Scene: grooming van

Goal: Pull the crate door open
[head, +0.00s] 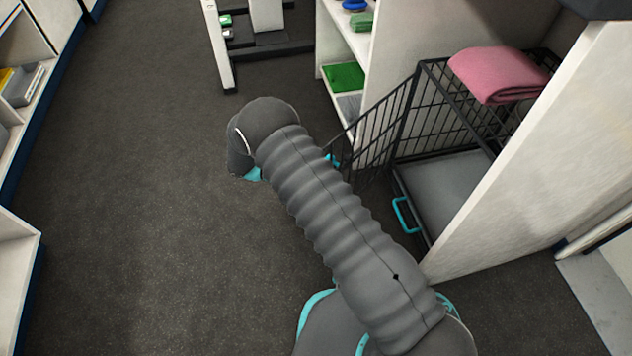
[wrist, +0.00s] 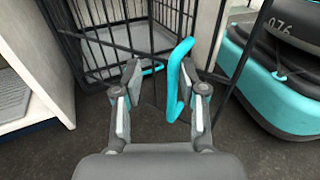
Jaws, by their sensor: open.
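The crate (head: 425,112) is black wire and stands at the right in the head view. Its barred door (head: 385,122) stands swung out from the front, leaving the opening uncovered. In the wrist view, a teal door handle (wrist: 177,80) stands between the fingers of my gripper (wrist: 158,98), close to the right finger. My gripper is open; I cannot tell whether a finger touches the handle. In the head view my arm hides my gripper and part of the door.
A grey tray (head: 450,185) with a teal handle (head: 402,215) lies in the crate. A pink towel (head: 500,73) rests on top. A white panel (head: 540,150) stands right of the crate, a shelf unit (head: 385,50) behind the door. The floor (head: 150,200) at left is clear.

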